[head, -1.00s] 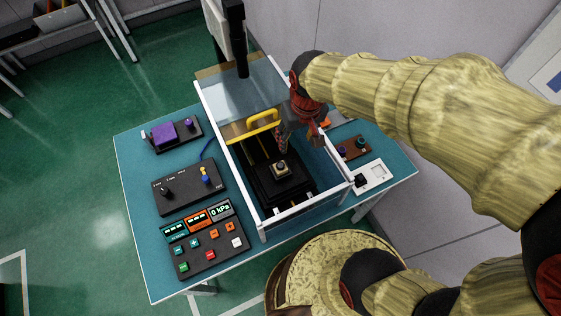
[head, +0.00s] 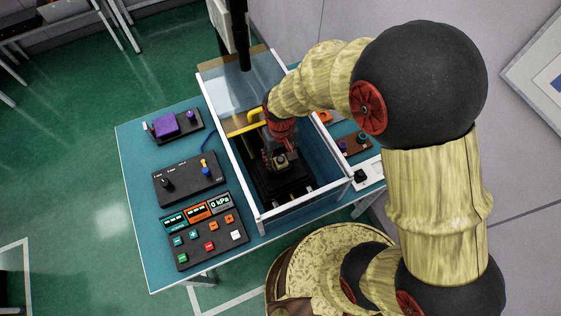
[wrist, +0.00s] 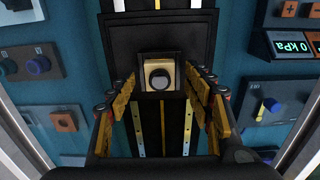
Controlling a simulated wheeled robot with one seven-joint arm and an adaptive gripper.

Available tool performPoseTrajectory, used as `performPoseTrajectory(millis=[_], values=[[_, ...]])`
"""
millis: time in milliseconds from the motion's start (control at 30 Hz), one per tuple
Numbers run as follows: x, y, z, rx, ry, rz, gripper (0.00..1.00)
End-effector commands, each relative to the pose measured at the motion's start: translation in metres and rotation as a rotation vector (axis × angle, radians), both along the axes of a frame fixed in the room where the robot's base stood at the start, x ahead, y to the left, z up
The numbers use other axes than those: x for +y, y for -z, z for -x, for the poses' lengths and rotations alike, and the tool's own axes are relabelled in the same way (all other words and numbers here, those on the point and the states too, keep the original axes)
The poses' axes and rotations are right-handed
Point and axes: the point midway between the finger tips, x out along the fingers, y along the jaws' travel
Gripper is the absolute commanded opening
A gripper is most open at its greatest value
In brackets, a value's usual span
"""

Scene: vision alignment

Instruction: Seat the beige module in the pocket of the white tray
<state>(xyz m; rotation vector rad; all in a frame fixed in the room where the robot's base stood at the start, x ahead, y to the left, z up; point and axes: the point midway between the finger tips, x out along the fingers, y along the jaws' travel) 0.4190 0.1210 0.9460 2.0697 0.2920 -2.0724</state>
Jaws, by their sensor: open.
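The beige module (head: 281,160), a small block with a round black lens, sits on a black stage inside the open-topped enclosure. In the wrist view the module (wrist: 147,69) is upper centre. My gripper (head: 278,152) is down inside the enclosure, at the module. In the wrist view its open fingers (wrist: 160,84) are on either side of the module, with a gap on both sides. The white tray (head: 371,173) is on the table right of the enclosure, partly hidden by my arm; its pocket is mostly hidden.
White-edged enclosure walls (head: 239,155) surround my gripper. A control panel (head: 207,240) and a black box with knobs (head: 188,181) are on the left. A brown block with knobs (head: 356,144) is near the tray.

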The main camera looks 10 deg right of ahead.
Motion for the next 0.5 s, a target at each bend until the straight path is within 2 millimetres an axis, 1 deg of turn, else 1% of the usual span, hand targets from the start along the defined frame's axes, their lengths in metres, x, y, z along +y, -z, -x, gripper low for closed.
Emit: performPoseTrajectory(millis=[33, 100, 300, 500], values=[[-0.0002, 0.0066, 0.0005, 0.002, 0.000, 0.001, 0.52], [-0.0002, 0.0096, 0.0004, 0.001, 0.000, 0.000, 0.52], [-0.0001, 0.0089, 0.0000, -0.001, 0.000, 0.000, 0.51], [-0.0001, 0.0088, 0.0001, -0.001, 0.000, 0.000, 0.40]])
